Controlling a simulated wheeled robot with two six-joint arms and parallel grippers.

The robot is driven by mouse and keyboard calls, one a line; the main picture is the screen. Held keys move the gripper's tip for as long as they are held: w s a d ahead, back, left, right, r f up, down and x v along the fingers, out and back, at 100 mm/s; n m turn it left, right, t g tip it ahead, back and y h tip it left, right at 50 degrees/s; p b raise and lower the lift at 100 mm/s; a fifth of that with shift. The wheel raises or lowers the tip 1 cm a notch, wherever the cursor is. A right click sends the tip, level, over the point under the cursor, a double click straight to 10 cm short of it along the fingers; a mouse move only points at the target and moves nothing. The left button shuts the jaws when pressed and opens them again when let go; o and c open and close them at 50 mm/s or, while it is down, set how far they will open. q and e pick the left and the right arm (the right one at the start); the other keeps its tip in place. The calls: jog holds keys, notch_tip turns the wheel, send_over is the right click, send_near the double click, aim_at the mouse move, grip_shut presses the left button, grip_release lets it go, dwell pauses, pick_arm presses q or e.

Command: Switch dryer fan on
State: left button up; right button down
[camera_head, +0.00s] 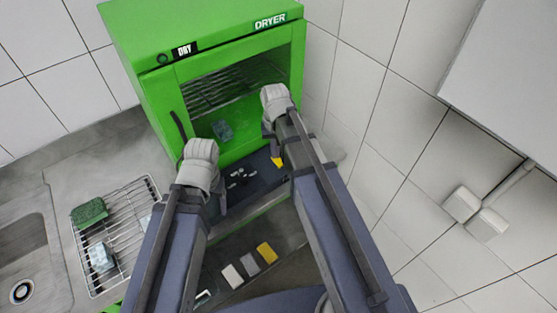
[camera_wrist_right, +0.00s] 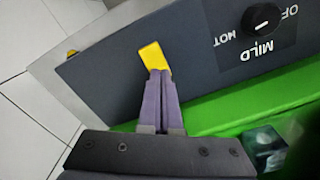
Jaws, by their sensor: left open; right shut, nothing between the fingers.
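The green dryer (camera_head: 130,45) stands against the tiled wall. A dark control panel (camera_head: 252,188) lies along its lower front and also shows in the right wrist view (camera_wrist_right: 110,62). A yellow switch-like tab (camera_wrist_right: 153,57) is on this panel; it also shows in the head view (camera_head: 277,162). My right gripper (camera_wrist_right: 158,74) is shut and empty, its fingertips right at the tab's near edge; contact is unclear. A black knob (camera_wrist_right: 262,18) marked OFF, HOT and MILD sits to the right. My left gripper (camera_head: 222,192) is open at the dryer's left front, its fingers mostly hidden.
A wire rack (camera_head: 125,225) with a green sponge (camera_head: 89,213) stands beside the sink (camera_head: 25,255). The dryer holds a wire shelf (camera_head: 225,85) and a bluish block (camera_head: 222,130). A yellow piece (camera_wrist_right: 71,55) sits at the panel's edge. Small blocks (camera_head: 250,264) lie below.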

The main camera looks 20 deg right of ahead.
notch_tip(320, 180, up, 7)
jog(key=p, duration=0.7)
pick_arm(q)
notch_tip(320, 180, up, 7)
pick_arm(e)
jog(key=shift+f, duration=0.1)
pick_arm(q)
jog(key=shift+f, duration=0.1)
notch_tip(320, 180, down, 4)
jog(key=b, duration=0.4)
pick_arm(e)
jog(key=s+a+f+n, duration=0.2)
jog(key=s+a+n, duration=0.1)
jog(key=s+a, duration=0.2)
jog(key=s+a+f+n+h, duration=0.1)
jog(key=s+a+f+n, duration=0.1)
jog(key=s+a, duration=0.3)
jog(key=s, duration=0.4)
jog(key=shift+s+a+n, duration=0.15)
jog(key=shift+a+n, duration=0.1)
jog(key=shift+n, duration=0.15)
